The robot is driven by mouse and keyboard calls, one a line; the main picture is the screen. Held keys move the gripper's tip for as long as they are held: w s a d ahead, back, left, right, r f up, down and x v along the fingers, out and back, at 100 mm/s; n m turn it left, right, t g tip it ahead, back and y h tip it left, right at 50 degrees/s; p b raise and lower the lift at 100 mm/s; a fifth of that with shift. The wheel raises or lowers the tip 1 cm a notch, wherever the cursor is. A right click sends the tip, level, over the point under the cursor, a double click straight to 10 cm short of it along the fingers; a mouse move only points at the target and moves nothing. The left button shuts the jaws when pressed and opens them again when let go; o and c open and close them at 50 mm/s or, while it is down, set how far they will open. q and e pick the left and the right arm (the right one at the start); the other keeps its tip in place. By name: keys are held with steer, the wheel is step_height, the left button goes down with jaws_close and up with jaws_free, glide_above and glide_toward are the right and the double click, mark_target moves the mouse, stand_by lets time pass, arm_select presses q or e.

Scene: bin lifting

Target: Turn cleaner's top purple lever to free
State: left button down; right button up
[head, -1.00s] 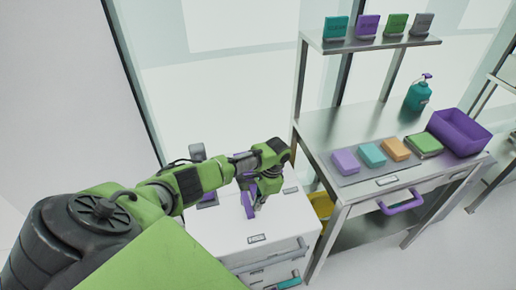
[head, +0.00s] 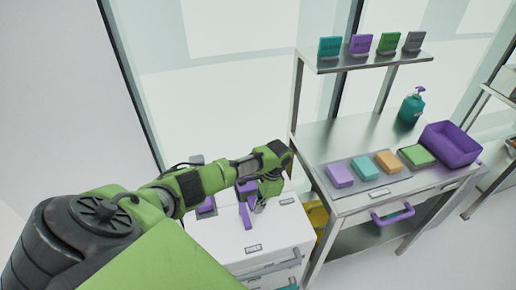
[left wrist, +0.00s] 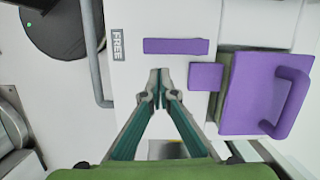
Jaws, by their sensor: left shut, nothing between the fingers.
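The cleaner (head: 215,237) is a white box at lower centre in the head view. Its flat purple lever (head: 246,216) lies on top, also seen in the left wrist view (left wrist: 176,46). One lever end points toward the FREE label (left wrist: 117,43), which sits near the top's edge (head: 253,248). My left gripper (head: 258,208) is just right of the lever in the head view. In the left wrist view its teal fingers meet at the tips (left wrist: 160,78), empty, just below the lever with a small gap. My right gripper is not in view.
A purple block (left wrist: 205,76) and a purple part with a handle (left wrist: 262,92) are close to the fingers. A metal workbench (head: 330,130) stands right of the cleaner, with coloured blocks, a purple bin (head: 452,152) and a teal bottle (head: 412,108).

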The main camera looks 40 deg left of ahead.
arm_select(q)
steer(key=p+v, duration=0.1)
steer(key=v, duration=0.3)
steer(key=shift+d+r+p, duration=0.15)
steer(key=shift+p, duration=0.2)
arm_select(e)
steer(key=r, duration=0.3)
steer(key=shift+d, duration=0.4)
arm_select(q)
steer(key=shift+w, duration=0.1)
